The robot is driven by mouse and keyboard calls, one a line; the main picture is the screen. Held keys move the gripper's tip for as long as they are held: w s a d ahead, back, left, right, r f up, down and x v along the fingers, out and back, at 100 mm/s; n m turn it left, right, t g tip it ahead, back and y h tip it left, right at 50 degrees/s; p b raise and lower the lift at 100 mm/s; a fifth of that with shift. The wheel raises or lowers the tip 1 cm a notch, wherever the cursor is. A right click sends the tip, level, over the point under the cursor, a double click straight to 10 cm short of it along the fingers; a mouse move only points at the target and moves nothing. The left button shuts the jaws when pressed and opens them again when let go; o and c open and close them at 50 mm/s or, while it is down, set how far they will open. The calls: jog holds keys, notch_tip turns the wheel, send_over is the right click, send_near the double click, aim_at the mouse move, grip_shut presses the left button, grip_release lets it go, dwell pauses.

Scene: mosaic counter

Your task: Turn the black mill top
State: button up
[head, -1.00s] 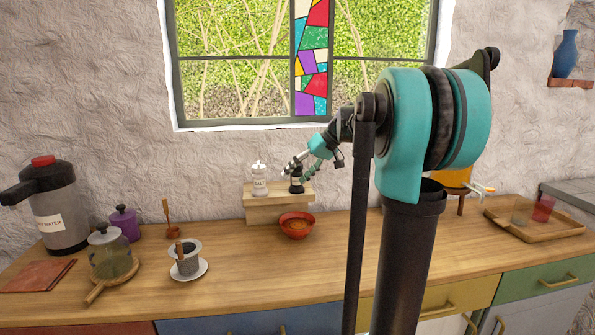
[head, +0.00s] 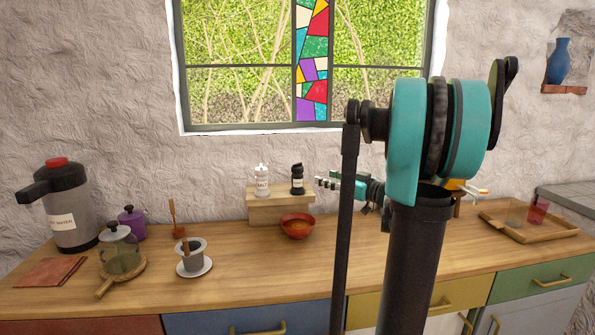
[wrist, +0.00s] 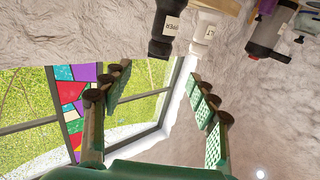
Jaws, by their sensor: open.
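The black mill (head: 297,180) stands upright on a small wooden riser (head: 265,213), at its right end. In the wrist view the black mill (wrist: 164,32) appears upside down at the top edge, with a pale label; part of it is cut off. A white salt mill (head: 262,181) stands to its left on the riser; it also shows in the wrist view (wrist: 204,36). My gripper (head: 320,182) is just right of the black mill, pointing left, apart from it. In the wrist view its fingers (wrist: 162,80) are spread wide with nothing between them.
A red bowl (head: 298,227) sits on the counter in front of the riser. A cup on a saucer (head: 195,270), a glass jar (head: 120,252) and a hot water flask (head: 70,210) stand to the left. A wooden tray (head: 500,220) lies at the right. The middle front counter is clear.

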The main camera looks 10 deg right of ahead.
aim_at(302, 170)
jog(key=x, duration=1.4)
jog(key=c, duration=1.2)
